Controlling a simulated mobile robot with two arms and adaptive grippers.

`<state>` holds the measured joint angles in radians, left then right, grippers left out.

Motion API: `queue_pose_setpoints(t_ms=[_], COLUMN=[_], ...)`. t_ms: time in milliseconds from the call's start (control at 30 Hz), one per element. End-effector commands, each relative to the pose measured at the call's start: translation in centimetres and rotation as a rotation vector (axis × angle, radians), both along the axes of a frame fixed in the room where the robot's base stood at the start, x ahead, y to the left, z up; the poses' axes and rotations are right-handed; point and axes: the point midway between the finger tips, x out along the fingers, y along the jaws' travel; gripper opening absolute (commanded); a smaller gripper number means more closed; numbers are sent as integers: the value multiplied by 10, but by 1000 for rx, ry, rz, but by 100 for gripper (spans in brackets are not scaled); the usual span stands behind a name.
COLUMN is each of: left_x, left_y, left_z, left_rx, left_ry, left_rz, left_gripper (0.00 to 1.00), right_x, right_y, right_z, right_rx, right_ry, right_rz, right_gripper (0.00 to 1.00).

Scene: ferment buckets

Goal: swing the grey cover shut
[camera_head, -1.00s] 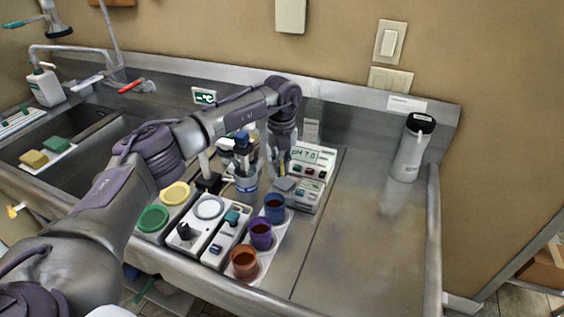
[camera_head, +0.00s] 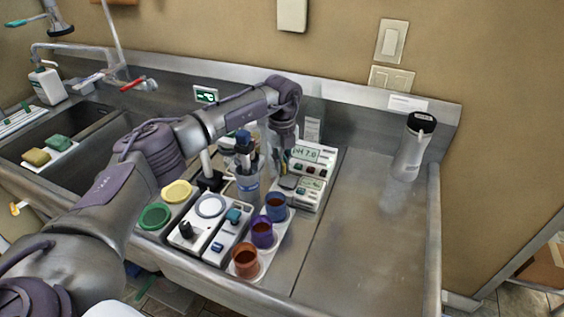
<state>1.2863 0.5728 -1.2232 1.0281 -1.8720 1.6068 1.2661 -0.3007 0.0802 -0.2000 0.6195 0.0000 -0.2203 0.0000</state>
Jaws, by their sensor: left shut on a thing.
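The small grey cover (camera_head: 289,182) is at the left side of the lower white instrument (camera_head: 309,196), below the pH 7.0 display (camera_head: 305,153). It looks like a dark grey flap, and its exact angle is too small to tell. My left gripper (camera_head: 281,170) points down at the cover, with its fingers closed at the cover's upper edge. The fingers and wrist hide part of the cover and its hinge. My right gripper is not in view.
Blue, purple and orange cups (camera_head: 262,233) line a white tray in front. The steel counter (camera_head: 365,240) between is clear.

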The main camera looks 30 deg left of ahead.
Motion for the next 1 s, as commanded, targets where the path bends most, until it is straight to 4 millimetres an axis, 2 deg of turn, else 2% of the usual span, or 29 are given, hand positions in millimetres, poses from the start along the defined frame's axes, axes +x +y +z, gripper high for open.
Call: queue_pose_setpoints(t_ms=[33,167,433,567,667,1000], left_x=[1,1,0,1,1,1], left_y=[1,1,0,0,0,0], left_z=[1,1,1,8,22,93], left_rx=[1,0,0,0,0,0], left_ry=[-5,-4,-1,-3,-5,-6], left_rz=[4,3,1,0,0,1], left_gripper=[14,36,36,36,36,36], right_x=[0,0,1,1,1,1], right_y=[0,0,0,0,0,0], right_z=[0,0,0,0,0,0], right_rx=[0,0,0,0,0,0], right_ry=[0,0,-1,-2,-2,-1], right_rz=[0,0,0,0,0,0], right_gripper=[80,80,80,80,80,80])
